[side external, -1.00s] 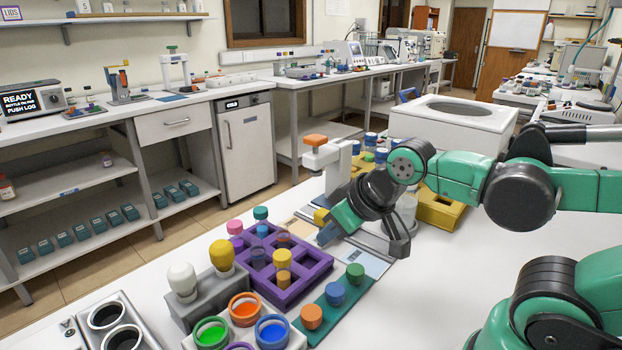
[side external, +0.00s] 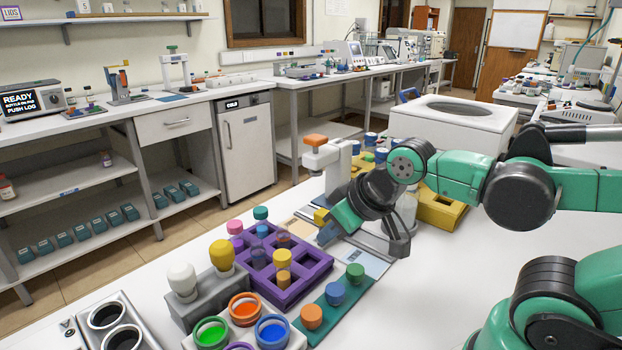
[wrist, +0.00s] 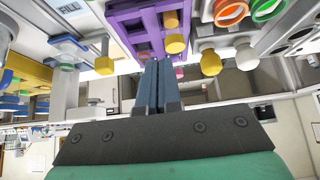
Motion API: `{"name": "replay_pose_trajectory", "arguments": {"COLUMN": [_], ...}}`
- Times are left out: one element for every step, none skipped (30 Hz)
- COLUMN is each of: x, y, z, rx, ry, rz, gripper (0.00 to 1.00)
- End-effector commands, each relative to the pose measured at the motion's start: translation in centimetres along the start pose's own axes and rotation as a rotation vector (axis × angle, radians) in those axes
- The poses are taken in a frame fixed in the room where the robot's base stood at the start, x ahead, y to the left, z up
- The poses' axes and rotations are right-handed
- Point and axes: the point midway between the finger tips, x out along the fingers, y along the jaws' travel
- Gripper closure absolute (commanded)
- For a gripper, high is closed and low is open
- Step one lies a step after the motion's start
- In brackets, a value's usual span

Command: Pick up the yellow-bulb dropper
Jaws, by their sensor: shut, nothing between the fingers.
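The yellow-bulb dropper (side external: 221,255) stands upright in a grey holder (side external: 205,294) beside a white-bulb dropper (side external: 182,279). Its lower part is hidden in the holder. In the wrist view, its yellow bulb (wrist: 211,63) shows right of my fingers, next to the white bulb (wrist: 244,55). My gripper (side external: 323,238) is over the far right side of the purple rack, well to the right of the dropper and apart from it. In the wrist view my gripper's fingers (wrist: 153,64) are together, with nothing between them.
The purple rack (side external: 283,298) with several capped vials lies between my gripper and the holder. Open coloured jars (side external: 244,310) stand in front of the holder. A teal strip (side external: 325,316) holds coloured caps. Bare table (side external: 430,300) lies at the right.

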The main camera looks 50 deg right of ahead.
Motion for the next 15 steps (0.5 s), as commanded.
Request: {"name": "replay_pose_trajectory", "arguments": {"x": [0.0, 0.0, 0.0, 0.0, 0.0, 0.0, 0.0, 0.0, 0.0, 0.0, 0.0, 0.0, 0.0, 0.0, 0.0], "y": [0.0, 0.0, 0.0, 0.0, 0.0, 0.0, 0.0, 0.0, 0.0, 0.0, 0.0, 0.0, 0.0, 0.0, 0.0], "z": [0.0, 0.0, 0.0, 0.0, 0.0, 0.0, 0.0, 0.0, 0.0, 0.0, 0.0, 0.0, 0.0, 0.0, 0.0], "rx": [0.0, 0.0, 0.0, 0.0, 0.0, 0.0, 0.0, 0.0, 0.0, 0.0, 0.0, 0.0, 0.0, 0.0, 0.0], "ry": [0.0, 0.0, 0.0, 0.0, 0.0, 0.0, 0.0, 0.0, 0.0, 0.0, 0.0, 0.0, 0.0, 0.0, 0.0], "rz": [0.0, 0.0, 0.0, 0.0, 0.0, 0.0, 0.0, 0.0, 0.0, 0.0, 0.0, 0.0, 0.0, 0.0, 0.0], "gripper": [1.0, 1.0, 1.0, 1.0, 1.0, 1.0, 1.0, 1.0, 0.91, 0.83, 0.74, 0.63, 0.55, 0.46, 0.35]}}
